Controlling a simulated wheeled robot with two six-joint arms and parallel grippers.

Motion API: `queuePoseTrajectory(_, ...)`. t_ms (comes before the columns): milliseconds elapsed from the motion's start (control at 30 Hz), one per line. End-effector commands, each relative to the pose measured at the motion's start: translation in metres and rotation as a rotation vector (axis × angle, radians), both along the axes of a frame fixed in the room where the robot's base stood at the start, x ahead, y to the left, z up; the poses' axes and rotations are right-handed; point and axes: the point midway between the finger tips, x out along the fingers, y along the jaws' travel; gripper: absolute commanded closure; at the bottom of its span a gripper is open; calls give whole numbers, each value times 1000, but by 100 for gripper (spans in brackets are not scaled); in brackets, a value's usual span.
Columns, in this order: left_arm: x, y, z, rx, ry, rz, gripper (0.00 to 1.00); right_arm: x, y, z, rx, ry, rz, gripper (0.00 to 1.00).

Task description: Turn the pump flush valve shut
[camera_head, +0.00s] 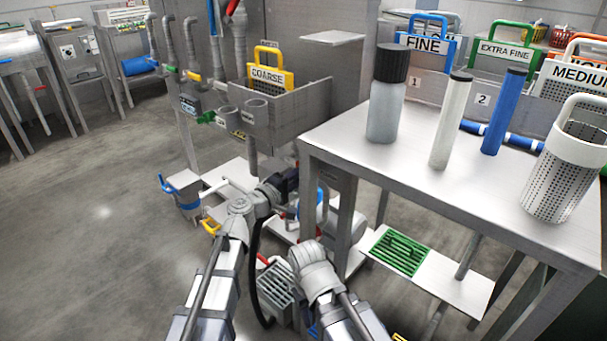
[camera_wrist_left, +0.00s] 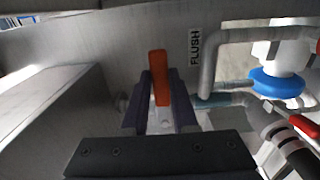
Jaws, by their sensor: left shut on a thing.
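The flush valve's orange lever (camera_wrist_left: 159,75) stands nearly upright in the left wrist view, beside a black "FLUSH" label (camera_wrist_left: 195,48) on a grey panel. My left gripper (camera_wrist_left: 160,103) is shut on this lever, one dark finger on each side of it. The lever's pivot is partly hidden by the gripper. In the head view my left gripper (camera_head: 290,180) reaches in beside the table leg, and the lever cannot be made out there. My right arm shows at the lower middle of the head view, but its gripper is not visible.
Grey pipes (camera_wrist_left: 208,70) and a blue-ringed white fitting (camera_wrist_left: 277,82) lie just right of the lever. A sink with a "COARSE" basket (camera_head: 268,78) is behind. The left floor is open.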

Motion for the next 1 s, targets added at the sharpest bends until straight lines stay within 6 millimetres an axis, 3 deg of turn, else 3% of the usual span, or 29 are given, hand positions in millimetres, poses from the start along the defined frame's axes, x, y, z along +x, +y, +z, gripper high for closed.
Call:
queuePoseTrajectory(167,-1,0,-1,7,-3,-2,100,0,0,0,0,0,0,50)
queuePoseTrajectory(200,-1,0,-1,7,-3,-2,72,0,0,0,0,0,0,50)
queuePoseTrajectory(467,-1,0,-1,4,-1,-1,43,0,0,0,0,0,0,50)
queuePoseTrajectory(767,-3,2,-1,3,0,0,43,0,0,0,0,0,0,50)
queuePoseTrajectory(1000,-30,28,-1,3,0,2,43,0,0,0,0,0,0,50)
